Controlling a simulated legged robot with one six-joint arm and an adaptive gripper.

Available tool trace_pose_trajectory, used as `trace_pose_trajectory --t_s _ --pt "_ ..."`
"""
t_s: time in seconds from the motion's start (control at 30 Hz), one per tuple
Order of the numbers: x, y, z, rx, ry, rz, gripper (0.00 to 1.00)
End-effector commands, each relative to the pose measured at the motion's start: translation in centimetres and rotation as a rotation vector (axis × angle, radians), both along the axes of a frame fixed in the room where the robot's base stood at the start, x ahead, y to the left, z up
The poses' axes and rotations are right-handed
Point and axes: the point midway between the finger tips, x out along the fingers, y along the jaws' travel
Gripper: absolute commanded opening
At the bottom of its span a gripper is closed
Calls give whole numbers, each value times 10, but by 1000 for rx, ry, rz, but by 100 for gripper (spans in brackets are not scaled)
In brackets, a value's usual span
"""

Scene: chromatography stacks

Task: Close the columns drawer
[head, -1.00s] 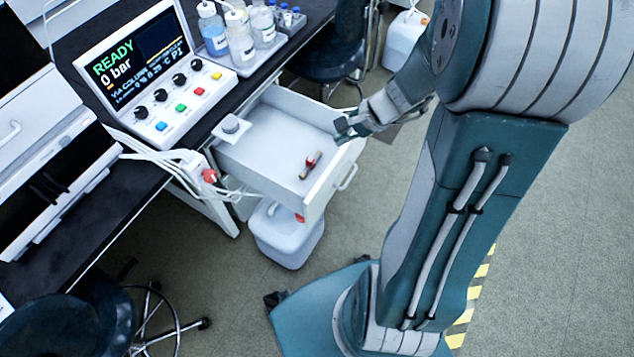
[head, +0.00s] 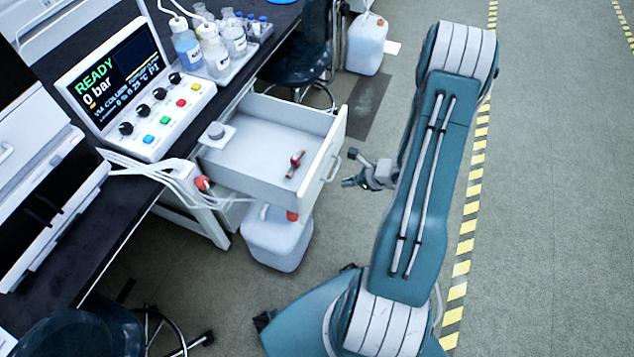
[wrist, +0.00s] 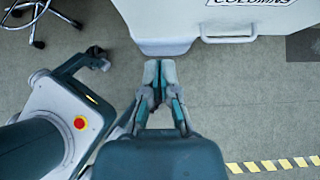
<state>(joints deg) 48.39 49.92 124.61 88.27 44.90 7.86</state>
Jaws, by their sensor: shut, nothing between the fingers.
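The columns drawer (head: 262,185) is pulled out from under the dark bench in the head view. A small red and metallic column (head: 295,164) lies inside it. Its front has a handle (head: 333,168). In the wrist view, the drawer front (wrist: 180,20) with part of the "COLUMNS" label and the handle (wrist: 228,38) shows at the top. My gripper (head: 352,168) is outside the drawer, in front of the drawer front and close to the handle. In the wrist view my gripper (wrist: 159,66) has its fingers together and empty, just short of the drawer front's lower edge.
A control panel (head: 135,85) and bottles (head: 215,50) stand on the bench above. White tubing (head: 165,170) hangs beside the drawer. A white canister (head: 278,238) stands on the floor below it. A dark stool (head: 300,55) is behind. Floor to the right is clear.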

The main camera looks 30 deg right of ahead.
Motion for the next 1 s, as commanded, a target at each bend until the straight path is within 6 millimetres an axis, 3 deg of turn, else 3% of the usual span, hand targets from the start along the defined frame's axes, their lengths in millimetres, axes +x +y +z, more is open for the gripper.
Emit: trace_pose_trajectory --t_s 0.4,0.67,1.0 --pt "45 37 -53 -1 -1 7 0" --pt "70 56 -51 -1 -2 5 0" --pt "73 58 -51 -1 -1 3 0"
